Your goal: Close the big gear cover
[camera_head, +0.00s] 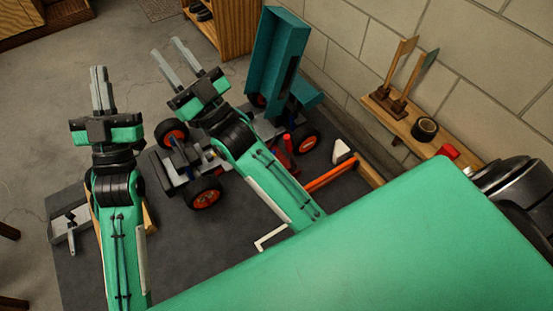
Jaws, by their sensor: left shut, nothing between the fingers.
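The RC car's grey chassis (169,170) sits on the dark work surface, with black wheels (205,193) that have orange hubs. A tall teal hollow piece (279,50) stands upright at the car's far right end. I cannot tell whether it is the big gear cover, and I make out no separate gear cover. My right arm hides the car's middle. My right gripper (180,58) is open and empty, its fingers apart, beyond the car and left of the teal piece. My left gripper (101,82) is shut and empty, left of the car and apart from it.
A wooden shelf (437,141) along the block wall holds upright tools (407,75), a black tape roll (424,129) and a red item (448,151). An orange bar (332,174) lies right of the car. A grey tray (63,218) is at left. A wooden cabinet (235,28) stands behind.

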